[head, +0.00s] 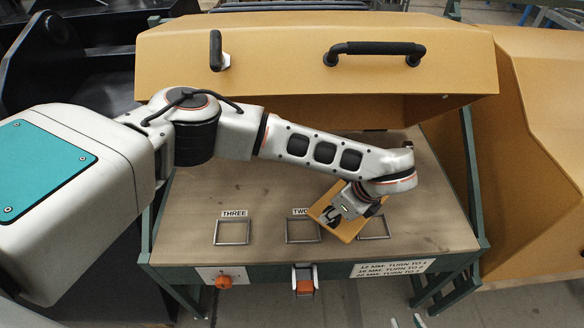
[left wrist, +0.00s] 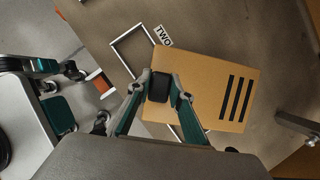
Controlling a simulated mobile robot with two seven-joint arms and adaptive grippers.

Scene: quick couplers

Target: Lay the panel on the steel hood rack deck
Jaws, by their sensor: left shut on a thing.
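The orange-tan panel (head: 348,231) is over the near right of the tan deck (head: 210,190) under the yellow hood, partly covering the frames by TWO and to its right. In the left wrist view the panel (left wrist: 208,88) shows three black stripes. My left gripper (head: 340,209) is shut on the panel; in the left wrist view its fingers (left wrist: 160,88) close around a black block on the panel's face. The panel is turned askew to the frames; I cannot tell if it touches the deck. My right gripper (head: 407,321) shows only spread fingertips at the bottom edge, apparently empty.
The yellow hood (head: 300,70) with black handles overhangs the deck's back. Steel frames lie by labels THREE (head: 232,231) and TWO (head: 303,230). An orange knob (head: 224,282), an orange block (head: 304,287) and a turning-instructions sign (head: 392,267) are along the front. The deck's left is clear.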

